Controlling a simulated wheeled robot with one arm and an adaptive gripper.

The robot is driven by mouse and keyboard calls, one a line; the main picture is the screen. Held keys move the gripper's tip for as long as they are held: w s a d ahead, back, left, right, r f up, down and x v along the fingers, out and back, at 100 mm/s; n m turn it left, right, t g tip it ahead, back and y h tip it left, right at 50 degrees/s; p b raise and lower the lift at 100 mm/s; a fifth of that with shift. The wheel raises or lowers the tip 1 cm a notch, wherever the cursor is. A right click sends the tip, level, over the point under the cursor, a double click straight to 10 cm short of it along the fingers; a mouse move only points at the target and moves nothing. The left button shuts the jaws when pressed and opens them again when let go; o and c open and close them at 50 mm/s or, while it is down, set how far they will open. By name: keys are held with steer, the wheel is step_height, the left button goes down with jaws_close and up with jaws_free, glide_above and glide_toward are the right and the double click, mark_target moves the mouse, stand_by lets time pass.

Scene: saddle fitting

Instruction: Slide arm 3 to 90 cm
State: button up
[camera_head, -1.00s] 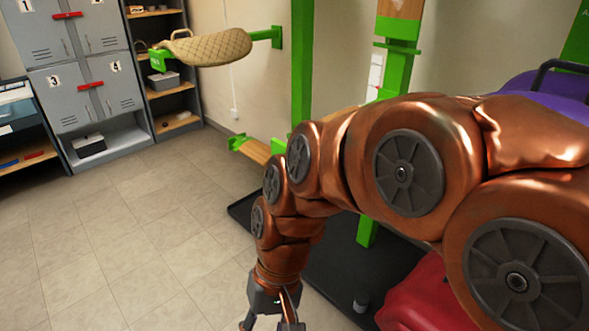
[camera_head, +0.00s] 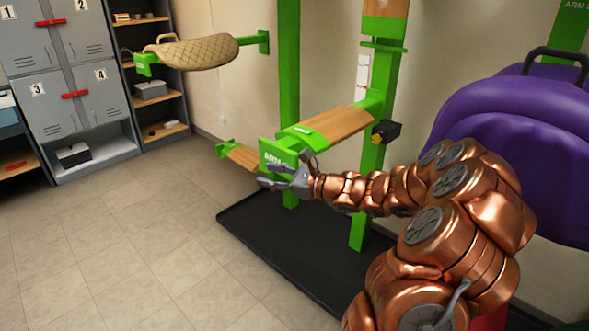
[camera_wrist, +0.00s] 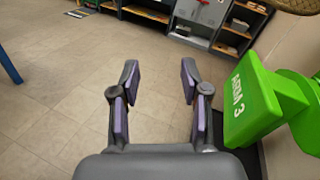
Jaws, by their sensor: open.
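Arm 3 is a wooden slab (camera_head: 345,124) with green fittings, running out from a green post (camera_head: 372,180). Its green end block (camera_head: 276,155) faces the room, and its label reads ARM 3 in the wrist view (camera_wrist: 252,100). My gripper (camera_head: 268,175) is open and empty, just in front of and below the end block. In the wrist view my gripper (camera_wrist: 158,75) has nothing but floor between its fingers, and the end block stands to their right. Whether they touch is unclear. A white strip (camera_head: 362,75) on the post is too small to read.
A black and yellow part (camera_head: 385,132) sits on the post beside arm 3. A lower arm (camera_head: 240,156) lies behind my gripper. A beige pad (camera_head: 195,54) rests on another arm. A purple padded object (camera_head: 530,140) is at right. The floor at left is clear.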

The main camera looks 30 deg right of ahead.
mark_target(297, 166)
steer(key=d+f+m+t+h, duration=0.1)
steer(key=d+f+m+h, duration=0.15)
steer(key=d, duration=0.45)
steer(key=d+f+m+t+h, duration=0.2)
steer(key=d+m+h, duration=0.15)
steer(key=d, duration=0.35)
steer(key=shift+m+y, duration=0.3)
steer(key=shift+y, duration=0.1)
steer(key=shift+p+x, duration=0.4)
steer(key=shift+x, duration=3.5)
steer(key=shift+a+f, duration=0.15)
steer(key=shift+a, duration=0.05)
steer(key=shift+s, duration=0.1)
jaws_close()
